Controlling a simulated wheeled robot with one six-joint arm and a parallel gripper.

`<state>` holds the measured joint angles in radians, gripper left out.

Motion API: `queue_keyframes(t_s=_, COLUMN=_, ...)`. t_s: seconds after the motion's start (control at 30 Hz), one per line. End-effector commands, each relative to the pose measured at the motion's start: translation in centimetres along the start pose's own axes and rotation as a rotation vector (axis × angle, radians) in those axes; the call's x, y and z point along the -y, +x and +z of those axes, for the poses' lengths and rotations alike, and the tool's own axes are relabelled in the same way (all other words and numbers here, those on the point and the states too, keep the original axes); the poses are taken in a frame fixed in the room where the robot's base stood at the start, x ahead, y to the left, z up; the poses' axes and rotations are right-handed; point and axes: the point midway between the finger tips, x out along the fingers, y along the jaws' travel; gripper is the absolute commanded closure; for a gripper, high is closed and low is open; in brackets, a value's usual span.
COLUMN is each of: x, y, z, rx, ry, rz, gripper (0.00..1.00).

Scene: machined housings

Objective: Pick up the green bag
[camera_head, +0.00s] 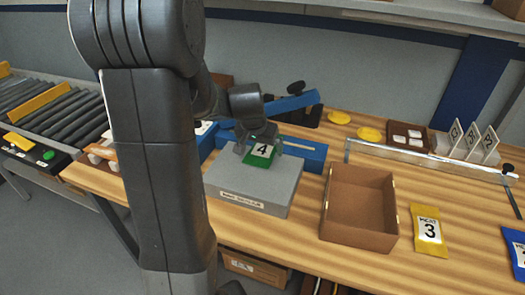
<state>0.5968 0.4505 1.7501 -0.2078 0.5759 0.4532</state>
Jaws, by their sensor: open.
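The green bag (257,158) lies on the flat top of a grey block (223,178), and its white label reads 4. My gripper (261,147) is open directly over the green bag, with its fingers close around the bag's far side. I cannot tell whether the fingers touch the bag. My arm covers the left part of the view.
A brown open box (325,229) stands right of the grey block and looks empty. A yellow bag (429,232) labelled 3 and a blue bag (515,245) lie further right. A blue fixture (305,153) stands behind the block. A roller conveyor (60,118) is at left.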

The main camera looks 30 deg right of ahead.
Motion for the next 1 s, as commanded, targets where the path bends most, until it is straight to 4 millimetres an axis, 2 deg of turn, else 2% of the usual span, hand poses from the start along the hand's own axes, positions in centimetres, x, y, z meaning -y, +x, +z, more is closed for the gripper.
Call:
queue_keyframes(t_s=0.1, x=0.0, y=1.3, z=-0.1, rx=0.001, ry=-0.001, rz=0.001, gripper=0.03)
queue_keyframes(t_s=0.2, x=0.0, y=1.7, z=-0.1, rx=-0.001, ry=-0.001, rz=0.000, gripper=0.03)
queue_keyframes(t_s=0.43, x=0.0, y=1.8, z=-0.1, rx=-0.002, ry=-0.001, rz=-0.001, gripper=0.03)
queue_keyframes(t_s=0.6, x=0.0, y=1.8, z=-0.1, rx=-0.002, ry=-0.001, rz=-0.001, gripper=0.36)
queue_keyframes(t_s=0.7, x=0.0, y=1.8, z=-0.1, rx=-0.002, ry=0.000, rz=-0.001, gripper=0.52)
queue_keyframes(t_s=0.77, x=0.0, y=1.8, z=-0.1, rx=-0.002, ry=-0.001, rz=-0.001, gripper=0.56)
queue_keyframes(t_s=1.0, x=0.0, y=1.6, z=-0.2, rx=-0.003, ry=0.000, rz=-0.001, gripper=0.56)
